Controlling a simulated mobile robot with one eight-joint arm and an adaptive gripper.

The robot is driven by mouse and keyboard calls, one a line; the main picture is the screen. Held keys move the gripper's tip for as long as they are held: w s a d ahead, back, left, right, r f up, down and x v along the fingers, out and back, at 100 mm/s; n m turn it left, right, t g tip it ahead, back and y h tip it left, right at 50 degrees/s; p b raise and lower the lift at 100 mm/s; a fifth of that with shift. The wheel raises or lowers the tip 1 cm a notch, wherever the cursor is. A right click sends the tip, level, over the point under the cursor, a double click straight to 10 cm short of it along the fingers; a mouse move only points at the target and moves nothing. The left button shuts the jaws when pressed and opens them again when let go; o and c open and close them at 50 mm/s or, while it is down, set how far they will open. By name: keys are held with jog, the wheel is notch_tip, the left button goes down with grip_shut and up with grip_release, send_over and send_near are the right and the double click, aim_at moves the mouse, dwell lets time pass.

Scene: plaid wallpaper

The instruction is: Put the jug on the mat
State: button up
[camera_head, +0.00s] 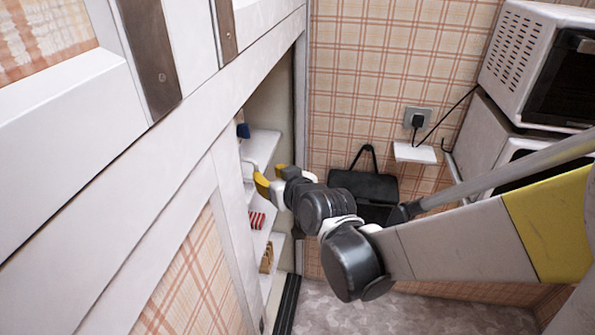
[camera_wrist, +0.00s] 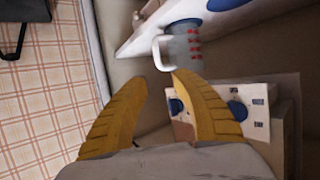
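A clear jug (camera_wrist: 187,46) with red marks and a white handle is at the top centre of the wrist view, by a white shelf (camera_wrist: 138,42). The handle (camera_wrist: 157,53) lies just beyond my fingertips. My gripper (camera_wrist: 160,82) has two yellow fingers standing apart with nothing between them. In the head view my gripper (camera_head: 270,183) reaches to the shelves of an open cupboard. I cannot make out the jug in the head view. A blue patch shows at the jug's far end; I cannot tell whether it is a mat. No mat is clearly visible.
Cupboard shelves (camera_head: 262,147) hold a small blue thing (camera_head: 243,130) and a red-striped thing (camera_head: 257,220). The white cupboard front is close on the left. A black bag (camera_head: 362,184) hangs on the wall. White appliances (camera_head: 525,55) stand at the right. A light box with blue discs (camera_wrist: 258,105) is right of my fingers.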

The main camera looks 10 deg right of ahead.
jog(key=s+d+m+g+h, duration=0.2)
jog(key=s+d+g, duration=0.1)
jog(key=s+d, duration=0.5)
jog(key=s+d+m+g+h, duration=0.1)
jog(key=s+d+g+h, duration=0.1)
jog(key=s+d, duration=0.6)
jog(key=s, duration=0.6)
jog(key=shift+f+m+g+h, duration=0.3)
jog(key=shift+f+m+g, duration=0.1)
jog(key=shift+s, duration=0.1)
